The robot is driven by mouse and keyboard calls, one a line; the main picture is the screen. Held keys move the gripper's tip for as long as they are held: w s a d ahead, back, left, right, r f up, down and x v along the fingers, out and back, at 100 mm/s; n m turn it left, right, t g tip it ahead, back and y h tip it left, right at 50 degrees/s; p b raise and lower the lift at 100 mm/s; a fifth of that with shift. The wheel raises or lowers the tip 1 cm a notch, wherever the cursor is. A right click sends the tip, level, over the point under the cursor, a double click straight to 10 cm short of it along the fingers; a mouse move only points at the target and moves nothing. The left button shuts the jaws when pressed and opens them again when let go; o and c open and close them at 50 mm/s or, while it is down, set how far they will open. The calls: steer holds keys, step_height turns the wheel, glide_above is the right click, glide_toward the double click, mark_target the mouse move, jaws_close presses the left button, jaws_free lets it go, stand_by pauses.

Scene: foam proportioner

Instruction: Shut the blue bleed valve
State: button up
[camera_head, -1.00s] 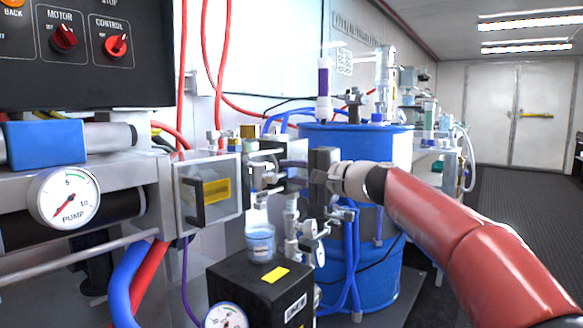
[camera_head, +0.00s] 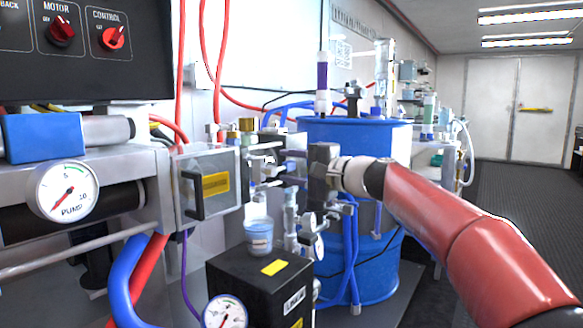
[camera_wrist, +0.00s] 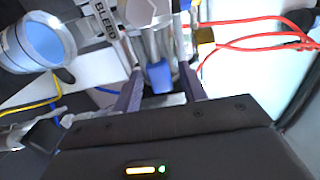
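The blue bleed valve handle (camera_wrist: 160,77) shows in the wrist view, below a clear fitting and close to a tag reading BLEED (camera_wrist: 105,20). My gripper (camera_wrist: 160,84) is open, with one dark finger on each side of the handle and a visible gap on both sides. In the head view my gripper (camera_head: 272,164) reaches left from the red arm, beside the clear box. I cannot make out the blue handle in the head view; the fingers and fittings crowd that spot.
A cup with blue liquid (camera_head: 258,237) stands on a black box (camera_head: 258,285) below my gripper. A clear box with a black handle (camera_head: 208,183) is on the left. A blue drum (camera_head: 375,140) stands behind my gripper. Red hoses (camera_wrist: 255,38) run close by.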

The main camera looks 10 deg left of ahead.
steer(key=b+v, duration=0.1)
steer(key=v, duration=0.6)
steer(key=shift+d, duration=0.4)
steer(key=shift+s, duration=0.25)
steer(key=s+d+f+n+h+p, duration=0.1)
steer(key=s+d+f+h+p, duration=0.2)
steer(key=s, duration=0.7)
steer(key=s+d+f+n+g+h+p, duration=0.1)
steer(key=s+d+f+h+p, duration=0.3)
steer(key=s+d+f+h, duration=0.4)
steer(key=s+d+f+n+h+p, duration=0.2)
steer(key=s+d+f+h+p, duration=0.2)
steer(key=s+d+f, duration=0.5)
steer(key=s+d+h, duration=0.1)
steer(key=s+d, duration=0.3)
steer(key=shift+f+n+h, duration=0.3)
steer(key=shift+n, duration=0.1)
steer(key=shift+s, duration=0.15)
